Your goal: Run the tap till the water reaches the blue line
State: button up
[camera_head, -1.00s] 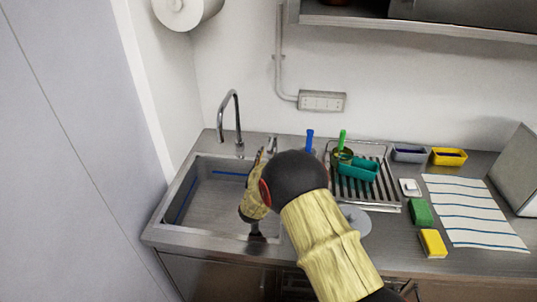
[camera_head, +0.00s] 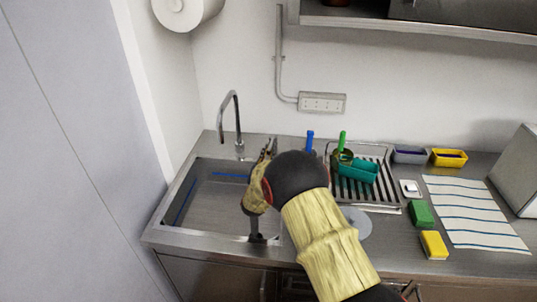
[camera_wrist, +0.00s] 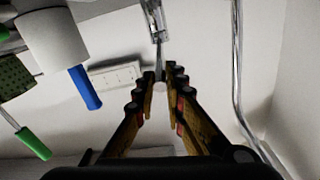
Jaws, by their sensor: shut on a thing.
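The steel sink (camera_head: 168,230) is at the left of the counter. A blue line (camera_head: 230,176) runs along its back wall, with another stretch on the left wall. I cannot clearly make out a water level. The curved tap spout (camera_head: 237,112) stands behind the sink; it also shows in the wrist view (camera_wrist: 237,75). My gripper (camera_head: 268,150) is over the sink's right edge, right of the spout. In the wrist view my gripper (camera_wrist: 160,88) is shut on the thin tap lever (camera_wrist: 157,56). My forearm and wrist hide the sink's right part.
A drying rack (camera_head: 372,205) stands right of the sink with a teal tub (camera_head: 358,172) on it. A green sponge (camera_head: 420,213), a yellow sponge (camera_head: 433,245) and a striped cloth (camera_head: 470,210) lie further right. A wall shelf (camera_head: 420,27) hangs above.

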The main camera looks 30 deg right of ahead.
grip_shut()
jog(key=shift+s+d, duration=0.1)
jog(key=shift+d, duration=0.05)
dwell(0.4)
jog(key=s+d+n+t+y+b, duration=0.2)
jog(key=d+n+t+y+b, duration=0.1)
jog(key=d+n+y+b, duration=0.2)
jog(key=shift+s+d+n+t+y, duration=0.3)
jog(key=shift+d+n+y, duration=0.8)
jog(key=shift+d+y, duration=1.3)
jog(key=shift+a+y, duration=0.3)
jog(key=shift+a, duration=0.05)
jog(key=o, duration=0.7)
grip_release()
jog(key=shift+c, duration=0.2)
